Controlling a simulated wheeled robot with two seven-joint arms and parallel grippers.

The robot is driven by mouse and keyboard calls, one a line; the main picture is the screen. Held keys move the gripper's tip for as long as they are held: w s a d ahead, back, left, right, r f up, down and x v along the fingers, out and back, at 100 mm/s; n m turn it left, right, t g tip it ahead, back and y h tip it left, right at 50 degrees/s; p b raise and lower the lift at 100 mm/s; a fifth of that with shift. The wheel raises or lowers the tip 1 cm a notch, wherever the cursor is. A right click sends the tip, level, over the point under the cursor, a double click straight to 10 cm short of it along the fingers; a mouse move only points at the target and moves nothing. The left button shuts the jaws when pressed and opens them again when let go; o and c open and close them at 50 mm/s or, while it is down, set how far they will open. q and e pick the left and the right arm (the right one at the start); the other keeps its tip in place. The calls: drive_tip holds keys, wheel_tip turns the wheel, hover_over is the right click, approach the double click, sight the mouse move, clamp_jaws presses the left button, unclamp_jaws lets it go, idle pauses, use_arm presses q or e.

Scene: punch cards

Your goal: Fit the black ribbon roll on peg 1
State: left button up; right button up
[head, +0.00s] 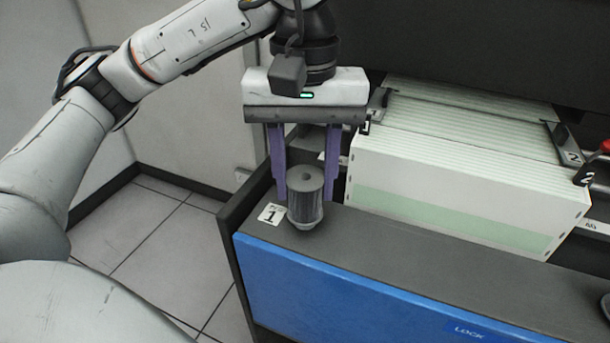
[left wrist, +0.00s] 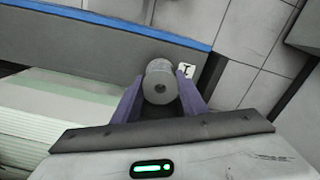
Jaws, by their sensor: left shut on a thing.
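The black ribbon roll (head: 305,203), a dark grey ribbed cylinder, stands upright over the left end of the dark ledge, beside the label 1 (head: 271,214). My left gripper (head: 305,192) points down with its two purple fingers shut on the roll, one on each side. In the left wrist view, the roll (left wrist: 160,90) sits between the fingertips, with a dark round hole in its near end. A pale rim shows under the roll. Peg 1 is hidden by the roll, and I cannot tell how far the roll sits on it. My right gripper is not in view.
The ledge (head: 400,243) tops a blue front panel (head: 370,290) marked LOCK. A wide stack of pale cards (head: 450,185) stands behind it to the right, with small number tags 1 and 2. Open tiled floor (head: 165,240) lies to the left.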

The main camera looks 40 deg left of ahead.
use_arm(q)
drive_tip(key=shift+f+b, duration=0.4)
drive_tip(key=shift+f, duration=0.15)
drive_tip(key=o, duration=1.2)
wheel_tip(320, 180, up, 10)
drive_tip(key=p, duration=0.3)
drive_tip(key=shift+r, duration=0.25)
